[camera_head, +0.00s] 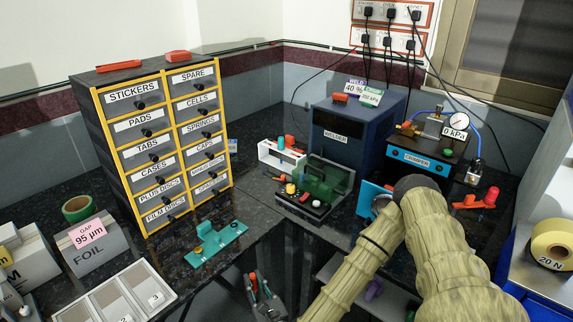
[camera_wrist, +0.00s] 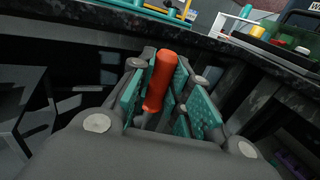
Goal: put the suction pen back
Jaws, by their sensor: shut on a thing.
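My gripper (camera_head: 261,292) is low at the bottom centre of the head view, in front of the bench edge. It is shut on an orange-handled tool, which looks like the suction pen (camera_wrist: 160,82); its orange handle stands between the teal finger pads in the wrist view. The pen's tip is hidden by the fingers.
A drawer cabinet (camera_head: 152,140) stands at the left. A white rack (camera_head: 283,160) and a green-covered device (camera_head: 318,190) sit right of centre, before the welder (camera_head: 350,135) and crimper (camera_head: 415,158). White trays (camera_head: 118,300) are at bottom left. Dark bench around the teal stand is clear.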

